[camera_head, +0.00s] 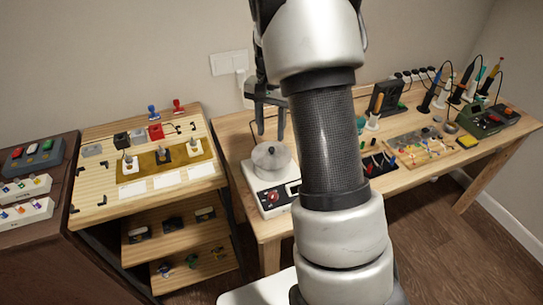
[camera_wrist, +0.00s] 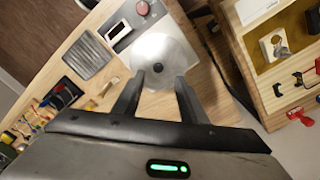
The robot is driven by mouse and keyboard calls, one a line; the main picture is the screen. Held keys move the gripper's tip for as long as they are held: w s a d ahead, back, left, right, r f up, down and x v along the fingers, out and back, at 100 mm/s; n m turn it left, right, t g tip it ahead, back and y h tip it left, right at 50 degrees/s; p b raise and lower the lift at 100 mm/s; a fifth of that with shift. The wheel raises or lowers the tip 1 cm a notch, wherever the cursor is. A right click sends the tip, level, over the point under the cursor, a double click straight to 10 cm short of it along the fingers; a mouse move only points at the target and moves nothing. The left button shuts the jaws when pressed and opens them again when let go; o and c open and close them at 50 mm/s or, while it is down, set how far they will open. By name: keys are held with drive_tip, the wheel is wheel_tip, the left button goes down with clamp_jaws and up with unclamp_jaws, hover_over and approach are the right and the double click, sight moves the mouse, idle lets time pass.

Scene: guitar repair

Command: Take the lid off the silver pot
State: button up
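The silver pot (camera_head: 270,165) stands on a white hot plate (camera_head: 255,182) at the left end of the long wooden table. Its round lid (camera_wrist: 170,50) is on it and shows from above in the wrist view, with a small dark knob (camera_wrist: 158,67) in the middle. My gripper (camera_head: 269,134) is above the pot, pointing down. In the wrist view my gripper (camera_wrist: 157,88) shows its two fingers spread apart, with nothing between them. The knob appears just beyond the fingertips, and I see no contact. My arm hides part of the table in the head view.
The hot plate has a red knob (camera_head: 273,197) and a small display. Left of it is a wooden cabinet (camera_head: 100,190) with several small parts on top. Right on the table (camera_head: 405,178) are tools, a parts tray and a soldering station (camera_head: 483,119).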

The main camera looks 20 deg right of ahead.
sight(272, 148)
drive_tip(key=f, duration=0.5)
drive_tip(key=shift+s+d+f+b, duration=0.1)
drive_tip(key=shift+s+f+b, duration=0.15)
drive_tip(key=shift+f+b, duration=0.05)
drive_tip(key=shift+c, duration=0.2)
clamp_jaws()
